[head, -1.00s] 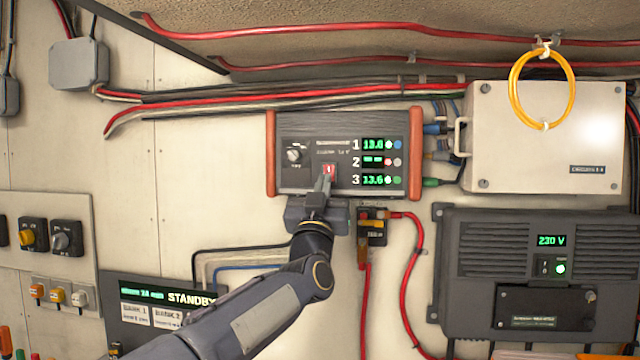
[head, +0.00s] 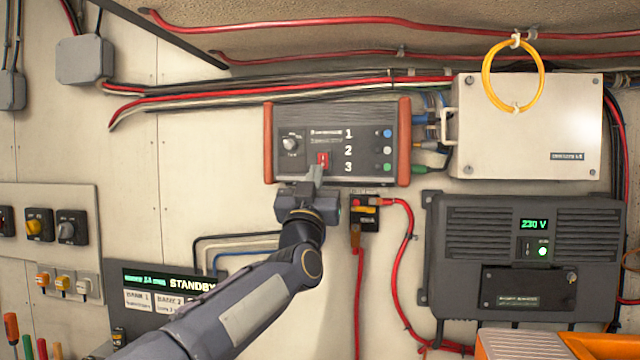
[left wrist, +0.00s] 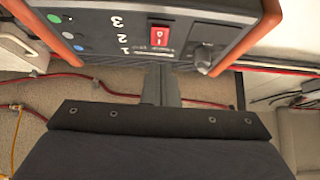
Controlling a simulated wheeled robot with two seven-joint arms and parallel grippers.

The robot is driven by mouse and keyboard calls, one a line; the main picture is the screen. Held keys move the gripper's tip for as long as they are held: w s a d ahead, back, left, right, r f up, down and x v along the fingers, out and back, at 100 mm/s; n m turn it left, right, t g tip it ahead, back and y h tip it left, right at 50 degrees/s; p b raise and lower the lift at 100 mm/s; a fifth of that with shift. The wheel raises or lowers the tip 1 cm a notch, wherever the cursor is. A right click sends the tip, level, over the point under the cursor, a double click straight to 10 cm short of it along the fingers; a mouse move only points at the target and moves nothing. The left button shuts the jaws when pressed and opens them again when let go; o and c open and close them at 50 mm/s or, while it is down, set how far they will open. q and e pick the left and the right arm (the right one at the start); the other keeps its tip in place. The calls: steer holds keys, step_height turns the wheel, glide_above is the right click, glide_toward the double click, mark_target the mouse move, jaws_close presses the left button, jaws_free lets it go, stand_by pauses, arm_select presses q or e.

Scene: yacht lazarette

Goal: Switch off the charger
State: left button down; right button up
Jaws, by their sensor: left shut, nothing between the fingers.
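The charger (head: 371,118) is a dark box with orange-brown side cheeks on the wall. It has a knob (head: 291,144), a red rocker switch (head: 323,158) and rows numbered 1, 2 and 3. The rows show no lit digits and the round lamps beside them look unlit. My left gripper (head: 316,170) is shut and empty, its tips just below the red switch. In the left wrist view the red switch (left wrist: 158,37) shows clear of the fingertips (left wrist: 160,68), with a small gap. My right gripper is out of view.
A black fuse block (head: 365,216) with red cables hangs just below the charger. A dark inverter (head: 467,240) reading 230 V is at right, under a cream box (head: 500,135). A STANDBY panel (head: 135,274) and a knob panel (head: 50,200) are at left.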

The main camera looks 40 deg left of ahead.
arm_select(q)
steer(key=s+d+f+b, duration=0.2)
steer(key=s+f+b, duration=0.2)
steer(key=f, duration=0.4)
steer(key=shift+s+d, duration=0.35)
steer(key=shift+s, duration=0.2)
